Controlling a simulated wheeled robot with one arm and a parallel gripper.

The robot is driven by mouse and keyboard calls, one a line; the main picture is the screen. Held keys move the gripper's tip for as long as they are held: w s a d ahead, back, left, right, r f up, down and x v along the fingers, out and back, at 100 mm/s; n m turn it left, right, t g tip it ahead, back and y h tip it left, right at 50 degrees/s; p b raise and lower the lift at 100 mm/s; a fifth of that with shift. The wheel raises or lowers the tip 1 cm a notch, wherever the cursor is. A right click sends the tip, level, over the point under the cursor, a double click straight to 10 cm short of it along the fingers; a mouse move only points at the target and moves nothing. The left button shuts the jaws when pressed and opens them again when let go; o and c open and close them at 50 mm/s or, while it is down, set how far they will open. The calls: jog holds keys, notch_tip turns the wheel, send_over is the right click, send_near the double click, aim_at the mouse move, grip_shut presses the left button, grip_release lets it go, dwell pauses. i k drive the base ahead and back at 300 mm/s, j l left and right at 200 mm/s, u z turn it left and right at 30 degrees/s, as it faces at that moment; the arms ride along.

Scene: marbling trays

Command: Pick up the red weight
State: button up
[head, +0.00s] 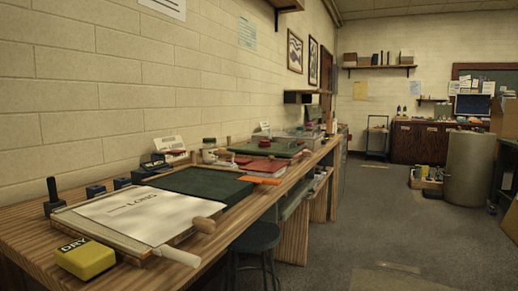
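I cannot single out a red weight for certain in the head view. My gripper is not in view.
A yellow block marked DRY (87,262), a white sheet (135,215) on a board and a dark green panel (195,183) cover the near bench. A dark stool (255,239) stands at its front edge. Open floor (375,215) lies right, with a grey cylinder (470,168) beyond.

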aim_at(263, 144)
jog(key=i, duration=0.15)
jog(key=i+l+u, duration=0.1)
jog(key=u, duration=0.35)
jog(key=i+l+u, duration=0.1)
jog(key=l+u, duration=0.15)
jog(key=u, duration=0.15)
